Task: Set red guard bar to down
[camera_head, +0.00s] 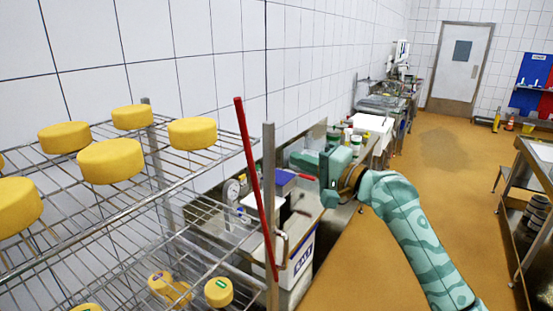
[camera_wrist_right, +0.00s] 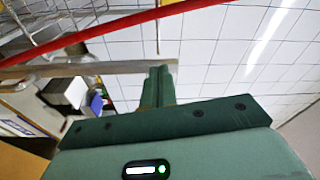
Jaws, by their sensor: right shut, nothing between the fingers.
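The red guard bar (camera_head: 255,180) stands steeply, leaning slightly left at its top, at the right end of the wire cheese rack (camera_head: 190,165). In the right wrist view the bar (camera_wrist_right: 110,32) crosses the top of the picture beyond the fingertips. My right gripper (camera_head: 297,160) is to the right of the bar and the rack's post, with its fingers pointing left. It also shows in the right wrist view (camera_wrist_right: 159,72), its fingers shut together and empty. The bar looks apart from the fingers. My left gripper is not in view.
Yellow cheese wheels (camera_head: 110,161) sit on the rack's shelves. A metal rack post (camera_head: 269,165) stands between the bar and my right gripper. A counter with a white salt box (camera_head: 303,258) lies behind. The orange floor (camera_head: 430,170) is open to the right.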

